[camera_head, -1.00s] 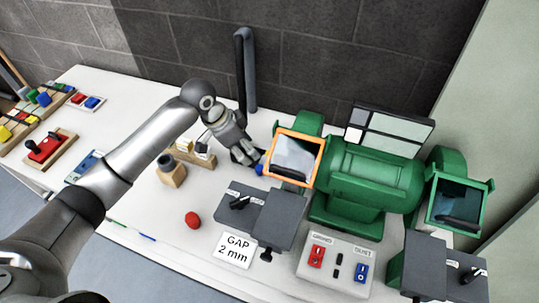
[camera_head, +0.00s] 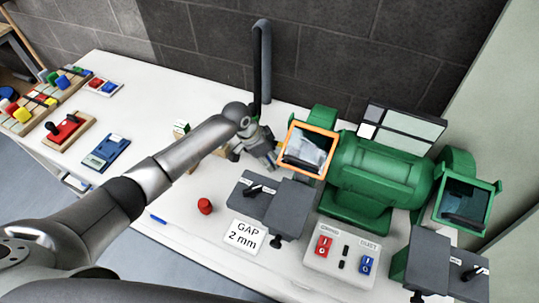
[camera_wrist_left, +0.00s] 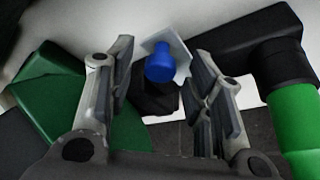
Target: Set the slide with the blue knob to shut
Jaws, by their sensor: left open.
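The blue knob (camera_wrist_left: 160,66) shows in the left wrist view. It stands on a thin light-grey slide plate (camera_wrist_left: 178,48), with a black part (camera_wrist_left: 153,100) below it. My left gripper (camera_wrist_left: 164,85) is open, with one finger on each side of the knob and gaps between. I cannot tell how far the slide is pushed in. In the head view my left gripper (camera_head: 274,162) is beside the orange-framed shield (camera_head: 331,155) of the green grinder (camera_head: 375,180), and the knob is hidden there. My right gripper is not in view.
A black duct pipe (camera_head: 262,60) rises behind the gripper. Grey tool rests (camera_head: 290,207), a switch box (camera_head: 343,252), a "GAP 2 mm" card (camera_head: 244,236) and a red knob (camera_head: 205,206) are in front. Panels with coloured parts (camera_head: 68,130) lie at left on the white table (camera_head: 165,228).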

